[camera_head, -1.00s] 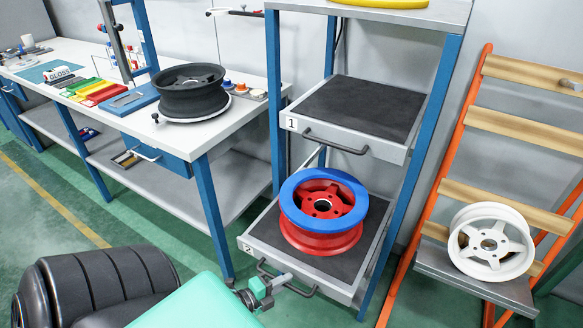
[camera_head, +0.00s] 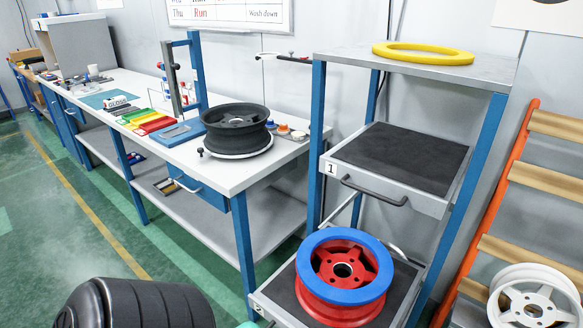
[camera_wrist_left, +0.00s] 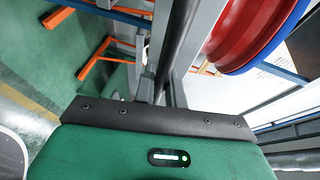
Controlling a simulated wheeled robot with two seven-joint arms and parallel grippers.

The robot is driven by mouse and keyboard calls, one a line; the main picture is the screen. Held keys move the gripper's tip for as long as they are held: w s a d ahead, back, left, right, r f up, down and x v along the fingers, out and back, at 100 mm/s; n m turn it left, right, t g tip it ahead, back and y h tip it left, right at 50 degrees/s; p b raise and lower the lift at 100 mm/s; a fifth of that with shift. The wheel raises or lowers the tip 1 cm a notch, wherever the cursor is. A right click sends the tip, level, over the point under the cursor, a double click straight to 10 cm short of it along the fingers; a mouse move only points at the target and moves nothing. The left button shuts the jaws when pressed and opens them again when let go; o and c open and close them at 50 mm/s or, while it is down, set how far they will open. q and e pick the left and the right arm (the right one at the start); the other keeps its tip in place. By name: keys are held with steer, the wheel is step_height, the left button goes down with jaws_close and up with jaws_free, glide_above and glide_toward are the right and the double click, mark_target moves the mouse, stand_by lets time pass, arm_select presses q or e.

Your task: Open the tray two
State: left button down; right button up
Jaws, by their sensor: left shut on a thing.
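Tray two (camera_head: 273,309), the grey lower drawer with a dark mat, juts forward from the rack, lower than tray one. A red wheel (camera_head: 343,306) with a blue ring (camera_head: 374,256) lies on it. Only a teal bit of my left gripper shows at the bottom edge of the head view. In the left wrist view my left gripper (camera_wrist_left: 161,88) is shut on the dark handle bar (camera_wrist_left: 179,34) of tray two, with the red wheel (camera_wrist_left: 232,30) close by. The tray's front and handle are mostly cut off in the head view. My right gripper is not in view.
Tray one (camera_head: 400,160) above is empty and in the rack. A yellow ring (camera_head: 423,53) lies on the rack top. A workbench (camera_head: 225,180) with a black wheel (camera_head: 237,130) stands left; an orange stand with a white wheel (camera_head: 530,298) stands right. Green floor lies open at left.

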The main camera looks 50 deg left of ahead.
arm_select(q)
steer(key=c, duration=1.5)
jaws_free()
steer(key=shift+o, duration=0.2)
